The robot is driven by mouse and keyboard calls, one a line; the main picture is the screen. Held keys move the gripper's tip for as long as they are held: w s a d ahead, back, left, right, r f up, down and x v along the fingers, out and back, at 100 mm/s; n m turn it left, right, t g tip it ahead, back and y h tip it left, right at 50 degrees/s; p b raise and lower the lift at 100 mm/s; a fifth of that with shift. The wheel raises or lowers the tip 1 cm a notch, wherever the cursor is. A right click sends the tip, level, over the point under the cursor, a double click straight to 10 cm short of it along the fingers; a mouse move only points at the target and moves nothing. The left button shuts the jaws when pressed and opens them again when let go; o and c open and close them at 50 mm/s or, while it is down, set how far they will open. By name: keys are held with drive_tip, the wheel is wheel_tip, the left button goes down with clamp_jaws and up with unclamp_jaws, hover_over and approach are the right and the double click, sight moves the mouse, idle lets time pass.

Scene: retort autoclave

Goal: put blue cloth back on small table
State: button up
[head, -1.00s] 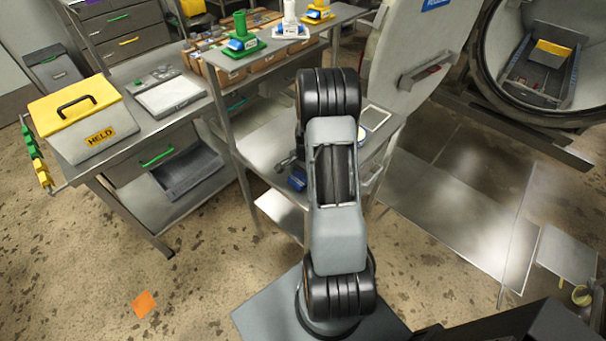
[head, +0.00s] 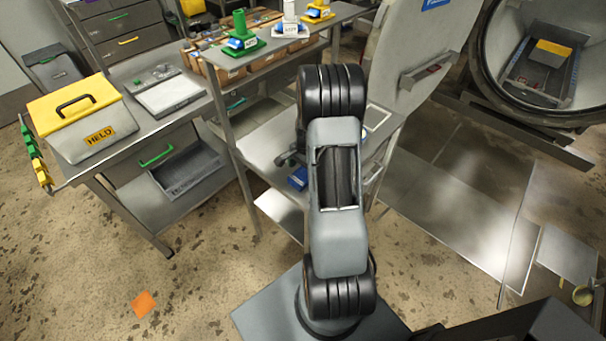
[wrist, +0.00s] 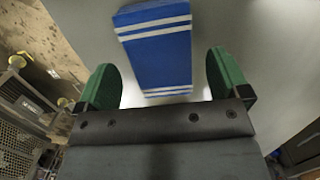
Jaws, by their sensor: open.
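The blue cloth (wrist: 160,50), folded flat with white stripes, lies on a grey metal surface in the wrist view. How high the fingers are above the surface I cannot tell. In the head view my arm hides most of the gripper.
A taller shelf (head: 268,58) with green, white and yellow stands rises behind the small table. A workbench (head: 128,103) with a yellow-topped box (head: 85,115) is at left. The round autoclave opening (head: 545,60) is at right. An orange square (head: 143,304) lies on the floor.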

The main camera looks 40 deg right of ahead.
wheel_tip(320, 180, up, 8)
drive_tip(key=d, duration=0.1)
wheel_tip(320, 180, up, 5)
drive_tip(key=n, duration=0.2)
hover_over(297, 178)
drive_tip(key=s+a+r+n+t, duration=0.2)
drive_tip(key=s+a+r+n, duration=0.2)
drive_tip(key=a, duration=0.5)
drive_tip(key=s+a+r+n+t+h, duration=0.1)
drive_tip(key=s+a+r+n, duration=0.3)
drive_tip(key=s+a+n, duration=0.4)
drive_tip(key=shift+a+r+n+t+b, duration=0.45)
drive_tip(key=shift+n+t, duration=0.25)
drive_tip(key=shift+n, duration=0.4)
drive_tip(key=shift+d, duration=0.1)
drive_tip(key=shift+c, duration=0.3)
